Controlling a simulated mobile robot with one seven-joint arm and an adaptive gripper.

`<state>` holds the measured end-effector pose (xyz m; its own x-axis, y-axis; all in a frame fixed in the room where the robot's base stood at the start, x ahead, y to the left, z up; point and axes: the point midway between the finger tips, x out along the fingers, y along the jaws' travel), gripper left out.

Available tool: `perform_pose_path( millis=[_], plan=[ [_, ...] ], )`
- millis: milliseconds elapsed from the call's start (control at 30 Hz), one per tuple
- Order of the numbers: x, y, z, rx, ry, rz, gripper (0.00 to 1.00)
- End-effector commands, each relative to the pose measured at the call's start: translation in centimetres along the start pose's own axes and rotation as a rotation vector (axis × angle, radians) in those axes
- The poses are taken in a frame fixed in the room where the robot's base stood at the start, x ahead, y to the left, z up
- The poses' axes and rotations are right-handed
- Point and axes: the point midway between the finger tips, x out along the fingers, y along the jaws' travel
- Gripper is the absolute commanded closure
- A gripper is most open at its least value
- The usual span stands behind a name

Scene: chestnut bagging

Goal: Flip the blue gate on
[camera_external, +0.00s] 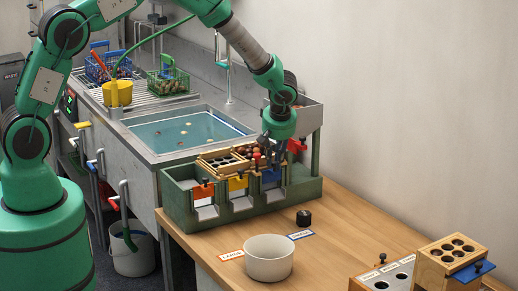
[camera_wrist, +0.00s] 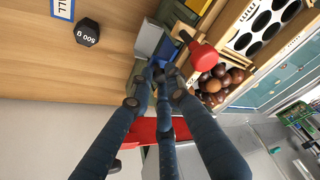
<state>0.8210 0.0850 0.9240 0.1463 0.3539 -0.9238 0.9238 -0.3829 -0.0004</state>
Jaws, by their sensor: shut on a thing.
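The blue gate (camera_external: 271,177) is the rightmost of the coloured gates on the front of the green sorting trough (camera_external: 240,209). My gripper (camera_external: 273,150) reaches down from above, right over this gate. In the wrist view, my gripper's dark blue fingers (camera_wrist: 160,76) come together beside a small blue part of the gate (camera_wrist: 166,48). They are shut on the gate; the exact contact is mostly hidden by the fingers. The yellow gate (camera_external: 238,183) and red gate (camera_external: 203,191) stand to its left.
A wooden grid tray (camera_external: 222,161) and chestnuts (camera_wrist: 214,85) sit close to the fingers. A red knob (camera_wrist: 203,57) is just beside them. A black weight (camera_external: 304,217) and a white bowl (camera_external: 269,259) stand on the table in front. The sink is behind.

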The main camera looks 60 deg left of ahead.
Motion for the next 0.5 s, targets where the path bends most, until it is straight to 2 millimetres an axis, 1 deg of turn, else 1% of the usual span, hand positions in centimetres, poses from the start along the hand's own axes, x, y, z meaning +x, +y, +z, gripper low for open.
perform_pose_path(
  millis=[100,367,400,433,500],
  plan=[
    [-0.64,0.01,-0.31,-0.001,0.0,0.001,1.0],
    [-0.86,0.07,-0.45,-0.001,0.001,0.002,1.0],
    [-0.87,0.07,-0.46,-0.002,0.001,0.002,0.78],
    [-0.88,0.08,-0.47,-0.002,0.002,0.002,0.75],
    [-0.85,0.07,-0.44,-0.002,0.001,0.002,0.75]
  ],
)
